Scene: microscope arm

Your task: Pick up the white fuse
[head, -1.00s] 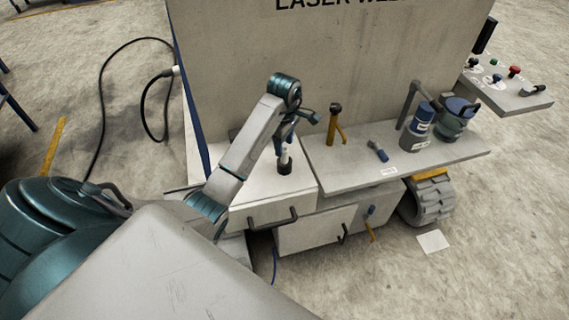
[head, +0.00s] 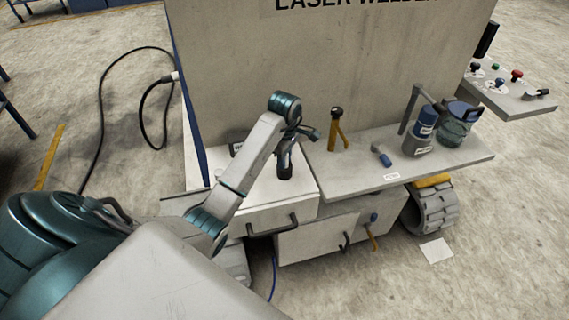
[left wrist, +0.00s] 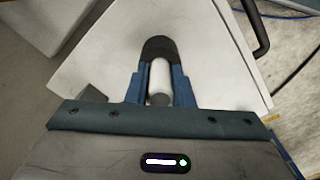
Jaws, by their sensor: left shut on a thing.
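The white fuse (left wrist: 160,78) is a short white cylinder between the blue fingers of my left gripper (left wrist: 159,88) in the left wrist view. A dark, round piece (left wrist: 158,48) is at its far end; I cannot tell whether it is a holder or a cap. My left gripper is shut on the fuse. In the head view my left gripper (head: 286,152) points down over the white cabinet top, and the dark piece (head: 285,172) shows below it. The fingers mostly hide the fuse there. My right gripper is not in view.
The grey shelf (head: 350,178) to the right holds a yellow-handled tool (head: 338,130), a small blue-tipped tool (head: 381,155), a blue canister (head: 422,133) and a glass jar (head: 457,125). The large machine panel (head: 300,60) rises behind. Drawer handles (head: 272,226) stick out in front.

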